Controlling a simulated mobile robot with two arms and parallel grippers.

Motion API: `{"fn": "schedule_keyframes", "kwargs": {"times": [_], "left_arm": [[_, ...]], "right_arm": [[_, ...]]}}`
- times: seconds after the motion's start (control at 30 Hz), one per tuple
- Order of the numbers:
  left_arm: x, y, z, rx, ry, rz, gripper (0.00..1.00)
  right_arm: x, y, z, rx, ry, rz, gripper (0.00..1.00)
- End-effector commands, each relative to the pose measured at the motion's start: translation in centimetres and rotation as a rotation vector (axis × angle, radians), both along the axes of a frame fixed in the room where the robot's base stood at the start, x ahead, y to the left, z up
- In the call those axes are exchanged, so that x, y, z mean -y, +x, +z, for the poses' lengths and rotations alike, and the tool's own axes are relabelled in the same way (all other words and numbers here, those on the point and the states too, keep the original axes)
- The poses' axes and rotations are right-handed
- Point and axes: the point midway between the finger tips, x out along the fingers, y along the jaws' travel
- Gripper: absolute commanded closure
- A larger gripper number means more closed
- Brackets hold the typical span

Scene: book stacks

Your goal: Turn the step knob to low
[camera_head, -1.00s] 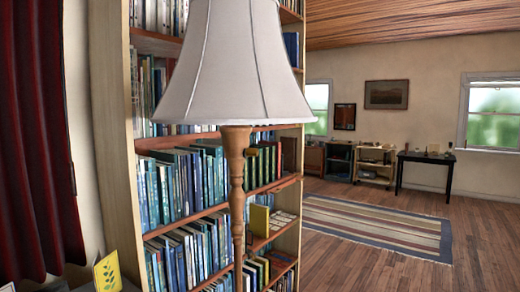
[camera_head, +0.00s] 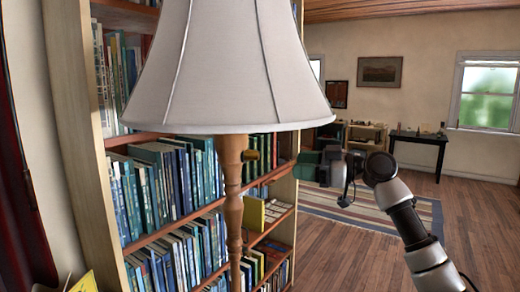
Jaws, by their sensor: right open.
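A floor lamp with a white fabric shade (camera_head: 222,70) and a turned wooden post (camera_head: 231,185) stands in front of the bookcase. A small brass-coloured step knob (camera_head: 250,155) sticks out to the right of the post, just under the shade. Its setting is too small to read. My right gripper (camera_head: 308,166) comes in from the right at about the knob's height, pointing left toward it. It is open and empty, and a gap shows between it and the knob. My left gripper is not in view.
A bookcase (camera_head: 78,130) full of books stands close behind the lamp. A striped rug (camera_head: 330,212) lies on the wooden floor to the right. A dark table (camera_head: 418,138) and low shelves stand by the far wall. The floor at right is open.

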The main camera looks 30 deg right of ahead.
Motion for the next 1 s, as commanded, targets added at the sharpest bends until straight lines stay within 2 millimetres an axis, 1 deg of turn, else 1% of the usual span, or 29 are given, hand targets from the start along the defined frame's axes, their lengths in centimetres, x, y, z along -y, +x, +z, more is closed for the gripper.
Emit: {"fn": "schedule_keyframes", "kwargs": {"times": [0.03,0.1,0.17,0.27,0.5,0.7,0.8,1.0], "left_arm": [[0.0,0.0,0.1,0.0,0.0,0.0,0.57],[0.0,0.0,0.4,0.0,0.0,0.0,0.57],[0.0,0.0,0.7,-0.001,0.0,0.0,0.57],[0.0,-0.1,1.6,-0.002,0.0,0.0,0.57],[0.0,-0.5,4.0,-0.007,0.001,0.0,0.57],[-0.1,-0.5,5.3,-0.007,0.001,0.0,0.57],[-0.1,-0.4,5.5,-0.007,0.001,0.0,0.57],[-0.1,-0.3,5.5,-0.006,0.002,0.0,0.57]], "right_arm": [[-0.3,-0.6,1.1,0.02,-0.011,0.017,0.48],[-0.7,-0.8,1.8,0.034,-0.017,0.031,0.48],[-1.1,-0.5,2.0,0.035,-0.017,0.034,0.48],[-2.0,0.6,2.1,0.033,-0.014,0.034,0.48],[-4.9,4.2,2.2,0.032,-0.012,0.032,0.48],[-6.7,6.4,1.9,0.032,-0.011,0.03,0.48],[-7.2,7.0,1.7,0.032,-0.013,0.029,0.48],[-7.4,7.3,1.5,0.031,-0.013,0.028,0.48]]}}
